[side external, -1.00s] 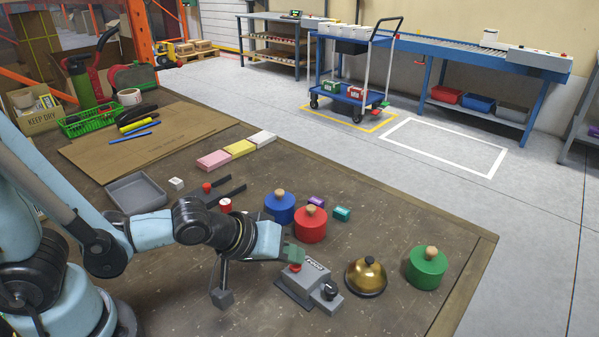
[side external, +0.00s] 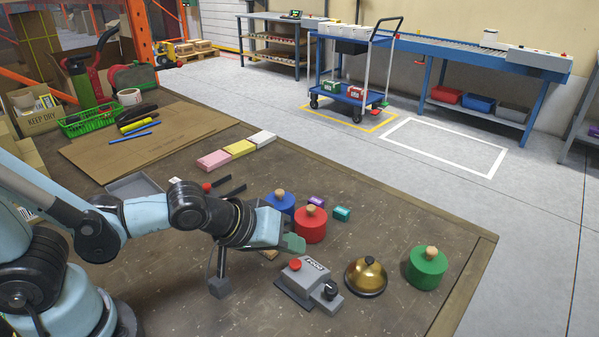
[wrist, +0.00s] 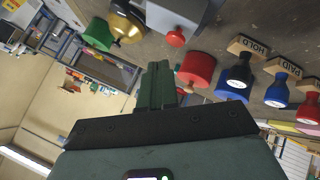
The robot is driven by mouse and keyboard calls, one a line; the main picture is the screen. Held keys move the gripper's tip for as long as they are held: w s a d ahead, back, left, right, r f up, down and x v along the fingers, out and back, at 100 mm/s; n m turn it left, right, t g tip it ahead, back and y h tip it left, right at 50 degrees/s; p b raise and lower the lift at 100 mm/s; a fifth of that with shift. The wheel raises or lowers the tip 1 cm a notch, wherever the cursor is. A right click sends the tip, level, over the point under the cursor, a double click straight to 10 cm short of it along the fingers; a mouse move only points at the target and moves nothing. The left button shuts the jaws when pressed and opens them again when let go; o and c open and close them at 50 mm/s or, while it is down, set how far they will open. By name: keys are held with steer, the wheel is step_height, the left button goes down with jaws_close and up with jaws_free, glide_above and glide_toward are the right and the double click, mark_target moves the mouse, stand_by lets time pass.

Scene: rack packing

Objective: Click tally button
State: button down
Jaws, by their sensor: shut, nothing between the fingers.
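The tally device (side external: 318,289) is a grey box on the table with a black knob and a display plate. In the wrist view the grey box (wrist: 178,14) and the red button (wrist: 175,39) show at the top. My gripper (side external: 296,243) is shut and empty, with its green fingers just above and behind the button, apart from it. In the wrist view the fingers of my gripper (wrist: 157,82) are pressed together.
A brass bell (side external: 366,277) and a green lidded pot (side external: 427,268) stand right of the device. A red pot (side external: 311,225) and a blue pot (side external: 280,203) stand behind it. Bare table lies in front.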

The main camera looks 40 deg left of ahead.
steer(key=shift+r, duration=2.15)
steer(key=s+a+r+m+g+y, duration=0.1)
steer(key=a+m, duration=0.4)
steer(key=a, duration=0.7)
steer(key=shift+s+a+r+g+y, duration=0.3)
steer(key=shift+s+y, duration=0.6)
